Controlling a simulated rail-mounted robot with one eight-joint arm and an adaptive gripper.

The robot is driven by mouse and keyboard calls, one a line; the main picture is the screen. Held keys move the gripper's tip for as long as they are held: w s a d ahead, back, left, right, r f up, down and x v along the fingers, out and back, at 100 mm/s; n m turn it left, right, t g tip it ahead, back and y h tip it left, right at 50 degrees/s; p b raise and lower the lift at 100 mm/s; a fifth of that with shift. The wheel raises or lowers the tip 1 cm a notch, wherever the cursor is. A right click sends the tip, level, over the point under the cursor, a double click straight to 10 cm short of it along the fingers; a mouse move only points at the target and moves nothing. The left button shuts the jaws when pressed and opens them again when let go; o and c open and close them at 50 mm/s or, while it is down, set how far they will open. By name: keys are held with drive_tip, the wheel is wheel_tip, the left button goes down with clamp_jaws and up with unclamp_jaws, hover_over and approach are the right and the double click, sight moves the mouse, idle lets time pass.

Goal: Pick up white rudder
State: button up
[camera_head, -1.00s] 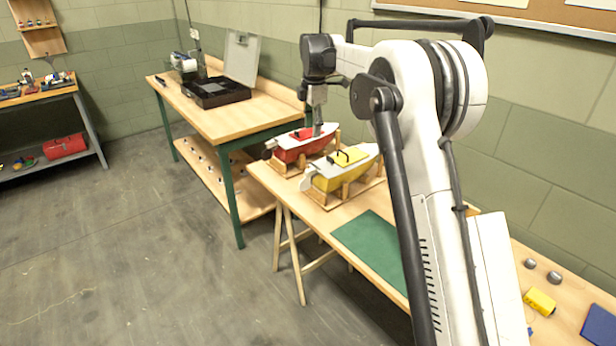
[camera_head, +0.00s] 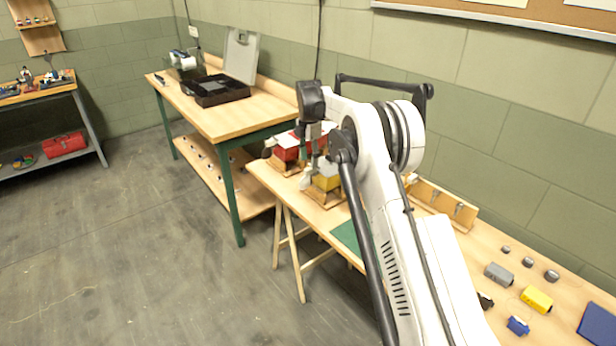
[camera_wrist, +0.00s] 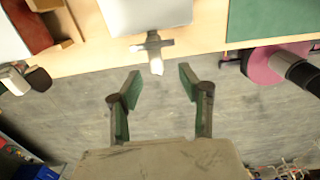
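The white rudder (camera_wrist: 157,66) hangs on a grey and black bracket at the stern of the yellow boat; its pale shape also shows in the head view (camera_head: 306,181). The yellow boat (camera_head: 328,181) sits on a wooden stand, its pale deck (camera_wrist: 146,14) at the top of the wrist view. My gripper (camera_wrist: 158,82) is open and empty. Its two green-padded fingers stand left and right of the rudder's line in the picture, with the rudder near the tips. I cannot tell the depth between them. In the head view my arm hides part of the boat.
The red boat (camera_head: 286,152) stands close by on its own stand; its stern, with a dark and white part (camera_wrist: 28,80), is left in the wrist view. A green mat (camera_head: 346,236) lies nearer on the bench. A magenta round object (camera_wrist: 270,66) is at the wrist view's right.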

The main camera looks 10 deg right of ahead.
sight(308, 169)
drive_tip(key=shift+w+a+f+p, duration=0.15)
drive_tip(key=shift+f+p, duration=0.1)
drive_tip(key=shift+f, duration=1.3)
drive_tip(key=shift+w+d+f+p, duration=0.1)
drive_tip(key=shift+w+f+p, duration=0.1)
drive_tip(key=shift+f, duration=1.3)
drive_tip(key=shift+s, duration=0.1)
clamp_jaws()
